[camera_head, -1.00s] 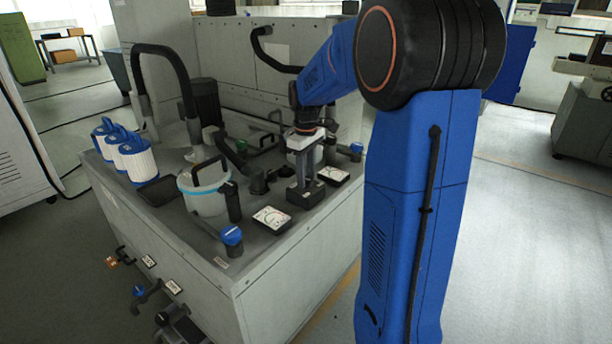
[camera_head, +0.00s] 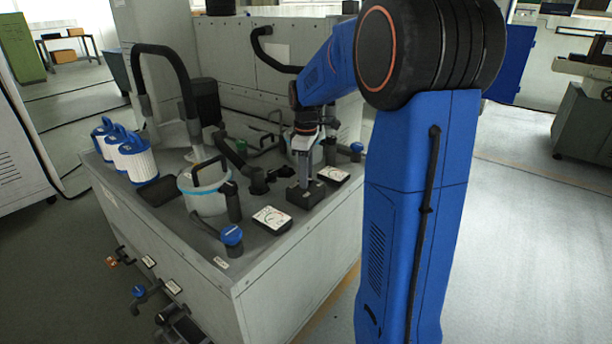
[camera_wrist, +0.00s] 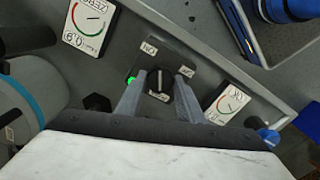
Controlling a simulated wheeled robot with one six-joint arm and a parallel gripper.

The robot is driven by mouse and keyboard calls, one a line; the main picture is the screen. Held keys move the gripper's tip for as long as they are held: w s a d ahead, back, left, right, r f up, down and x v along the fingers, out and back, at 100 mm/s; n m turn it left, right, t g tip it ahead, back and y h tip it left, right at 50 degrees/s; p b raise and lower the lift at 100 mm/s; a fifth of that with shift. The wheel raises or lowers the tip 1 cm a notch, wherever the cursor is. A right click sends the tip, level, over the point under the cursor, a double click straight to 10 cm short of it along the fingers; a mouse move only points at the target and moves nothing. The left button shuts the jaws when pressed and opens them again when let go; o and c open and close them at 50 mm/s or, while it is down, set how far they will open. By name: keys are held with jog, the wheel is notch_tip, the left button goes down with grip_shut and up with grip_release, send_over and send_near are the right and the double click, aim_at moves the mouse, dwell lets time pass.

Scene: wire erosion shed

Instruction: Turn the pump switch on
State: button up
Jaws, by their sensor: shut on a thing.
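The pump switch is a black rotary knob (camera_wrist: 160,84) on a dark square box, with small white labels around it. One label, upside down in the wrist view, appears to read ON. A small green light shows beside the left finger. My gripper (camera_wrist: 159,80) has one finger on each side of the knob and is shut on it. The knob's pale mark runs roughly up and down in the wrist view. In the head view, my gripper (camera_head: 304,184) points down at the switch box (camera_head: 306,197), and the fingers hide most of the knob.
Gauge plates flank the switch, one at left (camera_wrist: 90,24) and one at right (camera_wrist: 226,103). A white bucket (camera_head: 205,195), a blue-capped valve (camera_head: 232,236) and white filter cartridges (camera_head: 138,163) stand on the tank top. A black hose (camera_head: 170,58) arches at the back.

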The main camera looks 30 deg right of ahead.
jog(key=o, duration=1.1)
jog(key=shift+c, duration=0.2)
jog(key=shift+r, duration=0.15)
notch_tip(320, 180, up, 17)
jog(key=s+a+f+m+t, duration=0.1)
jog(key=s+a+f+m, duration=0.1)
jog(key=s+a, duration=0.4)
jog(key=s+a+f+m+t, duration=0.15)
jog(key=s+a, duration=0.25)
jog(key=s, duration=0.5)
jog(key=s+a+f+m+t, duration=0.1)
jog(key=s+a+f+m, duration=0.1)
jog(key=s+f, duration=0.4)
jog(key=s+a+f+m+t, duration=0.1)
jog(key=s+a+f+m, duration=0.2)
jog(key=s, duration=0.6)
notch_tip(320, 180, down, 3)
jog(key=shift+a+r, duration=0.1)
jog(key=shift+a, duration=0.35)
